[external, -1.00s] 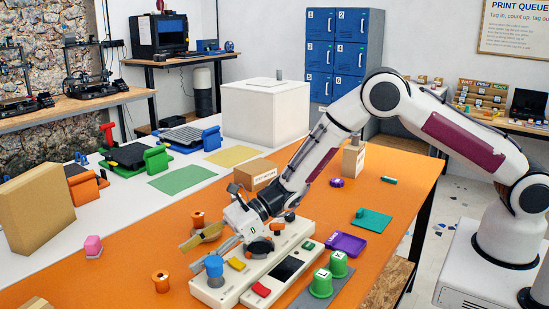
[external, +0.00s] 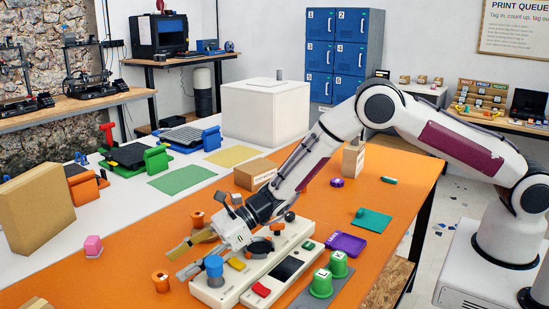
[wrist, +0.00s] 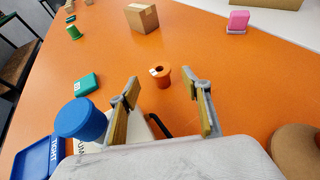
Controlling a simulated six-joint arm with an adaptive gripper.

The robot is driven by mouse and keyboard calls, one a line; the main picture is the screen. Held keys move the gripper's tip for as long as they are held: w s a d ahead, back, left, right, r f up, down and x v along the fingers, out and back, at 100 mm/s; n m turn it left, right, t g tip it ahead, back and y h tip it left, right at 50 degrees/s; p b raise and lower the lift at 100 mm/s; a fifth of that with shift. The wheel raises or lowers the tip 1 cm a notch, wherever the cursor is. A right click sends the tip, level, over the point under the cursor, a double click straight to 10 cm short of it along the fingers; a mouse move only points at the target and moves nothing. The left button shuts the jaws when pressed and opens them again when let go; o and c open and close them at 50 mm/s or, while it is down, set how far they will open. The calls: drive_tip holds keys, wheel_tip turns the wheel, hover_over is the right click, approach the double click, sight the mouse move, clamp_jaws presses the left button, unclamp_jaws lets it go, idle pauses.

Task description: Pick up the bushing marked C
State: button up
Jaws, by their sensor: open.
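An orange flanged bushing (external: 160,281) stands upright on the orange table, left of the white device in the external view. In the wrist view an orange bushing (wrist: 160,77) with a central hole and a small white label lies ahead, roughly between the fingertips in the picture. Its letter is too small to read. A second orange bushing (external: 197,219) stands behind my gripper in the external view; its marking is unreadable. My gripper (external: 174,264) is open and empty, apart from the front bushing. It also shows in the wrist view (wrist: 164,90).
A white device (external: 232,291) with a blue cylinder (external: 214,266) sits beneath and beside my gripper; the cylinder is close to its left finger in the wrist view (wrist: 80,118). Green pieces (external: 320,284), a pink piece (external: 93,245) and a cardboard box (wrist: 141,17) stand elsewhere. Bare orange table surrounds the front bushing.

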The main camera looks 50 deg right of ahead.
sight(161, 275)
drive_tip(key=shift+x, duration=1.9)
drive_tip(key=shift+r, duration=0.15)
drive_tip(key=c, duration=0.9)
